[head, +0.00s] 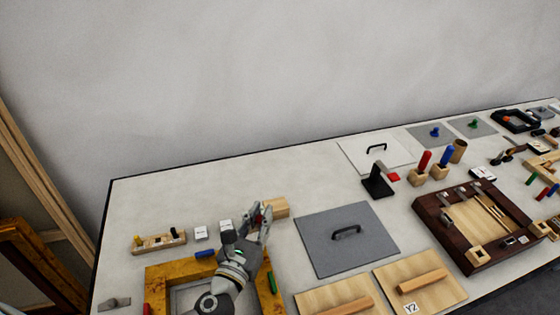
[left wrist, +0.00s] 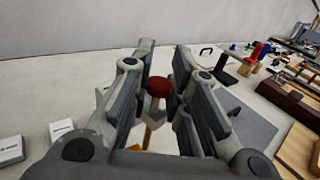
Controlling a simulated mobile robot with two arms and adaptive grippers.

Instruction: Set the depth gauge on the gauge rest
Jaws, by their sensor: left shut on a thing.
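My left gripper (head: 258,216) is over the left part of the bench. It is shut on a red-topped piece with a pale stem, taken to be the depth gauge; the red top (left wrist: 158,87) shows between the fingers in the left wrist view. The fingers hide much of it in the head view. A pale wooden block (head: 276,208) is just right of the fingertips; I cannot tell whether it is the gauge rest or whether the held piece touches it. My right gripper is not in view.
A grey plate with a black handle (head: 325,253) lies right of the gripper. A yellowish wooden frame (head: 165,283) is below the arm. White labelled blocks (head: 201,233) and a peg rack (head: 159,243) stand left. A black stand (head: 377,184) is farther right. The bench behind the gripper is clear.

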